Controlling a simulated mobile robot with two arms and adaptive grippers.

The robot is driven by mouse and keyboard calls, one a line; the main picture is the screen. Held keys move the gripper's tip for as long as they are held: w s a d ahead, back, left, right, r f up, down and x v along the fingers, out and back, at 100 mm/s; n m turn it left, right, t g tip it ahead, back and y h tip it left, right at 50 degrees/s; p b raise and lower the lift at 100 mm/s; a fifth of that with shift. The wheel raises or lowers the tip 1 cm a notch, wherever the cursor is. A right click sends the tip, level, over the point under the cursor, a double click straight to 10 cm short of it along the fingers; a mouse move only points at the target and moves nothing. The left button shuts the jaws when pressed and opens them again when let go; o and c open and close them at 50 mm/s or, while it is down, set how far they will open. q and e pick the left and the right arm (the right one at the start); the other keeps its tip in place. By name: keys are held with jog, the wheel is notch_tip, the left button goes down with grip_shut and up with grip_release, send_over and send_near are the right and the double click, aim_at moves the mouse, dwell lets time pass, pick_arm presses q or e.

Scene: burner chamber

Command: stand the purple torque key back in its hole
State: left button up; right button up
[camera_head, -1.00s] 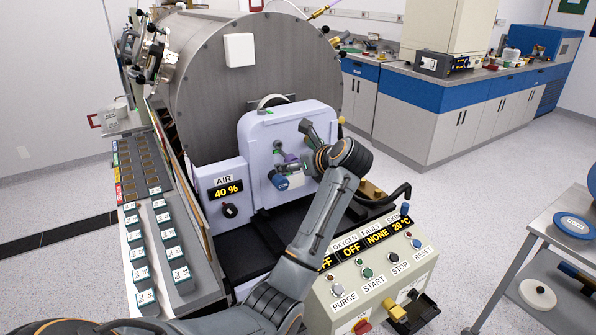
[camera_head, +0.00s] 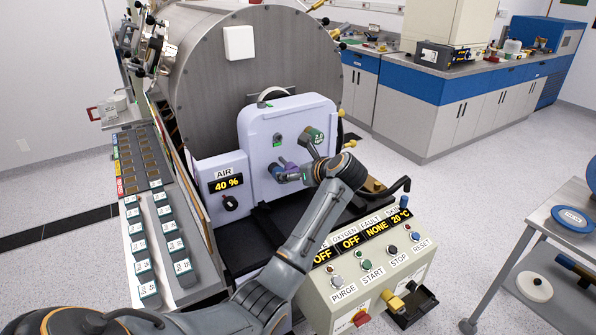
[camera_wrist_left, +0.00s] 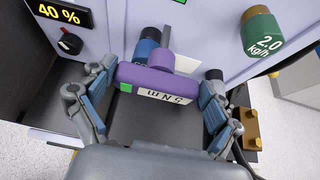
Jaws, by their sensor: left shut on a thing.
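The purple torque key (camera_wrist_left: 160,82) lies crosswise between the fingers of my left gripper (camera_wrist_left: 158,100) in the left wrist view. It carries a white lettered label and a green patch. My left gripper is shut on it. In the head view the key (camera_head: 291,167) shows as a small purple patch beside my gripper (camera_head: 292,175), close to the front of the pale lilac door (camera_head: 255,130). A blue knob (camera_wrist_left: 147,45) and a grey stem (camera_wrist_left: 160,20) show just behind the key. I cannot tell where its hole is, nor whether its tip touches the door.
A green knob (camera_head: 312,135) marked 2.0 kg/h (camera_wrist_left: 262,32) sticks out nearby. The AIR box (camera_head: 228,185) is left of the door. A control console (camera_head: 370,270) stands below my arm. A key panel (camera_head: 160,215) is at left, and a cart (camera_head: 560,215) at right.

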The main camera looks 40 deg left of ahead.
pick_arm(q)
jog(key=o, duration=1.2)
jog(key=shift+r+p, duration=0.45)
jog(key=shift+p, duration=0.05)
jog(key=b+v, duration=0.2)
jog(key=v, duration=1)
